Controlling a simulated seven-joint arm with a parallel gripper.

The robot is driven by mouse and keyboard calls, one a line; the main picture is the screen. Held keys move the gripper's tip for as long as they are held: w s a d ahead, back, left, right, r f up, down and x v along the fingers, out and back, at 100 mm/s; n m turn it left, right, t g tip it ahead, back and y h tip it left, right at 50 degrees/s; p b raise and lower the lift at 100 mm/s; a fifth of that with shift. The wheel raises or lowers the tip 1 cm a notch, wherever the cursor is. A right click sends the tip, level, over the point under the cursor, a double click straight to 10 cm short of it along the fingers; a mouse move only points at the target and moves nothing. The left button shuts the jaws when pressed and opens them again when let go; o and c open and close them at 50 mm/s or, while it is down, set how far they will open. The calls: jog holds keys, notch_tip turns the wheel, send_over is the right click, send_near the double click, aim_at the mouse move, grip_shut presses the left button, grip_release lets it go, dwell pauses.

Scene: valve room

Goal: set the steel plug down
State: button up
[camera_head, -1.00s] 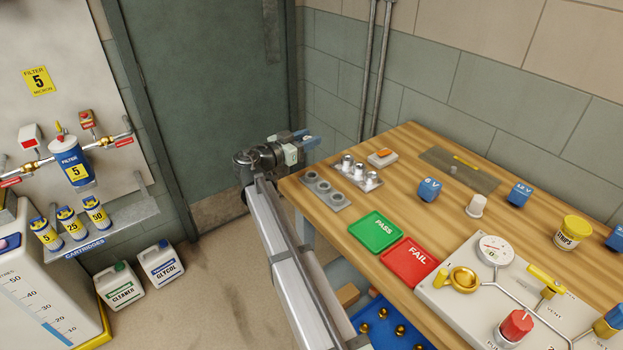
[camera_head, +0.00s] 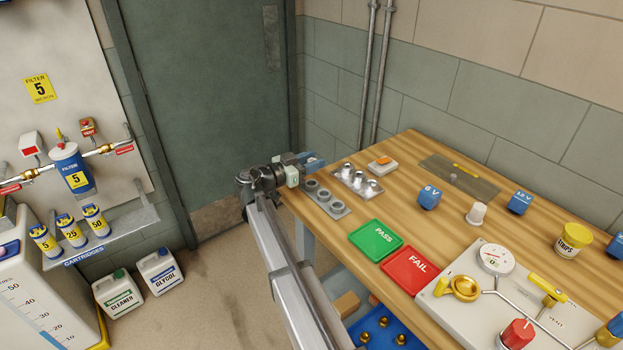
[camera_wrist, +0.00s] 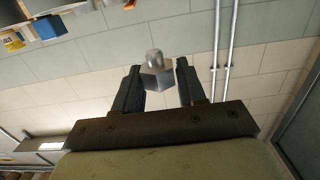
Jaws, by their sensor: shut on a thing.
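My gripper (camera_head: 312,160) hangs over the back left edge of the wooden bench, close to the grey block with holes. In the wrist view my gripper (camera_wrist: 158,67) is shut on the steel plug (camera_wrist: 156,80), a shiny hexagonal piece with a rounded end, held between the two dark fingertips. In the head view I cannot make out the held plug. The grey block (camera_head: 340,210) shows round sockets and lies just below and right of my gripper. A second plate (camera_head: 344,168) beside it carries several similar steel pieces (camera_head: 361,180).
A white and orange box (camera_head: 380,164) sits behind the plates. The green PASS tray (camera_head: 376,241) and red FAIL tray (camera_head: 410,270) lie nearer the front. Bare bench (camera_head: 400,208) lies between.

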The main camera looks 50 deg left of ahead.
jog(key=shift+f, duration=2.8)
jog(key=shift+f, duration=0.15)
jog(key=o, duration=1.1)
jog(key=shift+f, duration=0.1)
jog(key=s, duration=0.9)
jog(key=s+r, duration=0.1)
jog(key=s, duration=0.3)
jog(key=shift+s+d, duration=0.25)
jog(key=shift+s, duration=0.15)
